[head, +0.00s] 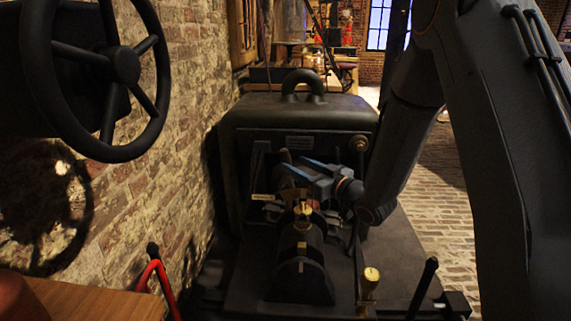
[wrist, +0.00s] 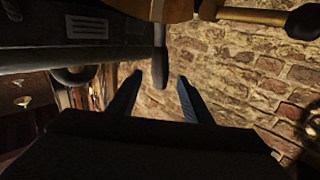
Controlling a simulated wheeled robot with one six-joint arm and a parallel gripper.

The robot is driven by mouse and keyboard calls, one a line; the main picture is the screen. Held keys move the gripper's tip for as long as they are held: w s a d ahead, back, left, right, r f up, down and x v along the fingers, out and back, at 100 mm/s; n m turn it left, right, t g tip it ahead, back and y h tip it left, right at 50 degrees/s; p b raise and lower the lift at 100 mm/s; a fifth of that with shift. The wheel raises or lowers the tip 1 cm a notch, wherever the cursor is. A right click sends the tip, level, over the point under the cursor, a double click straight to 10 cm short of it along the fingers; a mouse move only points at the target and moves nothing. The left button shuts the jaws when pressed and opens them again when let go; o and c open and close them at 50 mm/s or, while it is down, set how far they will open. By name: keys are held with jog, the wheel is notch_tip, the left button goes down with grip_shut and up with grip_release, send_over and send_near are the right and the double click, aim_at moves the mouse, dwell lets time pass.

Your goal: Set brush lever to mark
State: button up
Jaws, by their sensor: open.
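A dark machine (head: 300,120) with a loop handle on top stands against the brick wall in the head view. My gripper (head: 290,176) reaches into its front from the right, with its blue fingers apart. In the wrist view my gripper (wrist: 160,78) is open. A dark round-ended rod (wrist: 160,68) points between the two fingertips, with a gap on each side; it looks like the brush lever, but I cannot be sure. A brass bar (wrist: 258,14) with a black grip lies at the upper right there. I cannot make out the mark.
A brass-topped bearing block (head: 303,255) stands in front of my gripper. A brass knob (head: 371,277) and a black lever (head: 424,286) stand at lower right. A handwheel (head: 122,65), a red lever (head: 158,280) and a wooden tabletop (head: 95,300) are at left. Brick floor lies open at right.

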aim_at(289, 161)
jog(key=x, duration=0.6)
grip_shut()
